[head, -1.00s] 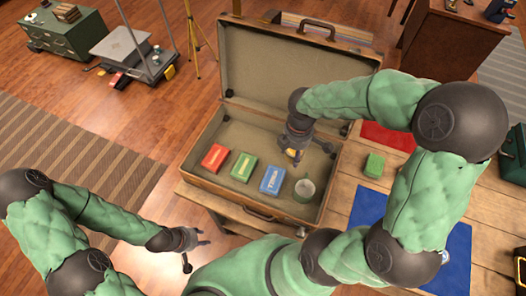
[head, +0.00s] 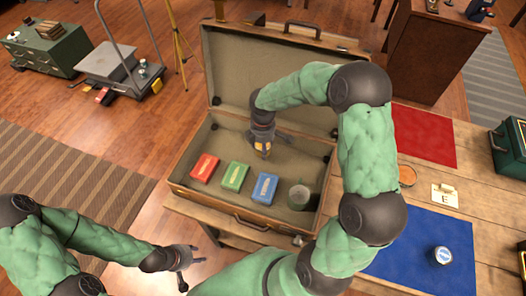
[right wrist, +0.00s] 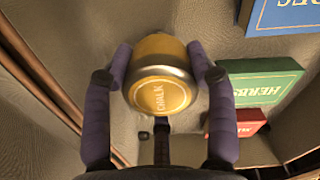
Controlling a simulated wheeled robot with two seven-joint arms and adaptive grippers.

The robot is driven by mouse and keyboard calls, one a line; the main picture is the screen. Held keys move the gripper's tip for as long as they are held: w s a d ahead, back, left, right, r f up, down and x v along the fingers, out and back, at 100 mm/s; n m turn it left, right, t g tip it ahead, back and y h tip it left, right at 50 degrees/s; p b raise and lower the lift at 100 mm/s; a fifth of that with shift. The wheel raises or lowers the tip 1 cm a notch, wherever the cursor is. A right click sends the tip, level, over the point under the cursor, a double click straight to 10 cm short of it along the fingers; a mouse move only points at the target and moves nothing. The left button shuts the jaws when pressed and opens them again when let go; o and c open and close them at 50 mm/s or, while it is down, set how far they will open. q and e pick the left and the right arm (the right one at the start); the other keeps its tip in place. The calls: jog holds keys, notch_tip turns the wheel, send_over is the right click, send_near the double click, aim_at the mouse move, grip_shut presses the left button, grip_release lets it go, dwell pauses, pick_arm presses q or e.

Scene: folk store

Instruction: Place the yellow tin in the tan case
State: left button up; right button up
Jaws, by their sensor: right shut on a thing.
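The open tan case (head: 235,218) stands on the wooden table, its lid leaning back. My right gripper (head: 263,151) is inside the case's outline, behind the blue box. It is shut on the yellow tin (head: 262,147), mostly hidden by the gripper in the head view. In the right wrist view, the tin (right wrist: 160,92) reads CHALK and sits between the two fingers (right wrist: 165,80). I cannot tell whether the tin touches the case floor. My left gripper (head: 190,264) is open and empty, left of and in front of the case.
In the case are a red box (head: 205,167), a green box (head: 235,176), a blue box (head: 265,188) and a grey-green mug (head: 299,196). On the table at right are a red mat (head: 425,135), a blue mat (head: 405,262), a white-lidded can (head: 441,256) and a card (head: 444,196).

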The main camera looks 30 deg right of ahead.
jog(key=shift+f, duration=1.3)
jog(key=shift+f, duration=0.1)
jog(key=o, duration=1.2)
jog(key=shift+f+b, duration=0.1)
jog(key=shift+b, duration=0.2)
notch_tip(320, 180, up, 12)
jog(key=p, duration=0.3)
jog(key=shift+s+r, duration=0.1)
jog(key=shift+r, duration=0.1)
